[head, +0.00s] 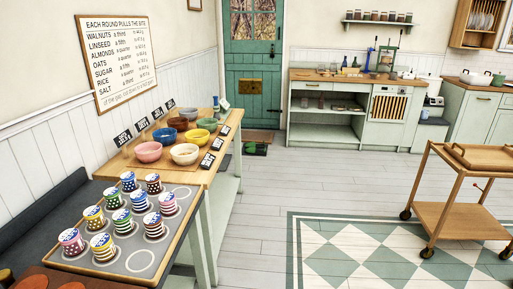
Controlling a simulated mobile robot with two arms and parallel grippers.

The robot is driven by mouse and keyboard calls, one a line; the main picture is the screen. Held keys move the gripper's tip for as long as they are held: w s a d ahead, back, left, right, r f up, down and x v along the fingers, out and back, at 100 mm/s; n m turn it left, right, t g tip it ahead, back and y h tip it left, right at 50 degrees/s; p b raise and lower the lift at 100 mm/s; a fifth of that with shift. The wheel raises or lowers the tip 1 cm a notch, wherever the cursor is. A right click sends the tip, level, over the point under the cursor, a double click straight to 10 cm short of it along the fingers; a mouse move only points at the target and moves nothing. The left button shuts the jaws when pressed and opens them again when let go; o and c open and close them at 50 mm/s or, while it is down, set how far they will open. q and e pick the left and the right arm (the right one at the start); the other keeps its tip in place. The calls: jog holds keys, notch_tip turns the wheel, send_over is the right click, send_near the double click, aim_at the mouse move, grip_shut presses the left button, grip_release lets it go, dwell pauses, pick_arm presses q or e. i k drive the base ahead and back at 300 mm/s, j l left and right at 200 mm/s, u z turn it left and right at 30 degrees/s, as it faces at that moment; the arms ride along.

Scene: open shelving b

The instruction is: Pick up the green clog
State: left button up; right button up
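A small green shape (250,148), which looks like the green clog, rests low on the floor before the green door, just past the far end of the long wooden table. It sits on or against a dark patch, perhaps a tray or mat. It is far off and small, so I cannot tell its exact pose or whether there is a pair. Neither of my grippers is in view.
The long table (226,141) runs along the left wall with bowls and several patterned cups. A wooden trolley (453,213) stands at the right. A brown doormat (258,136) lies by the green door (254,104). The plank floor (262,205) between is clear.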

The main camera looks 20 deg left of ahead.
aim_at(252, 143)
jog(key=z, duration=0.75)
jog(key=i+j+u, duration=0.2)
jog(key=i+u, duration=0.2)
jog(key=i, duration=0.15)
jog(key=i+u, duration=0.4)
jog(key=i+l+u, duration=0.2)
jog(key=i+u, duration=0.15)
jog(key=i, duration=1.85)
jog(key=i+u, duration=0.1)
jog(key=i, duration=3.05)
jog(key=i+j+u, duration=0.2)
jog(key=i+u, duration=1)
jog(key=i+l+u, duration=0.4)
jog(key=i+j, duration=0.2)
jog(key=i, duration=0.25)
jog(key=i+j, duration=0.15)
jog(key=i, duration=0.3)
jog(key=i+j, duration=0.2)
jog(key=i, duration=0.25)
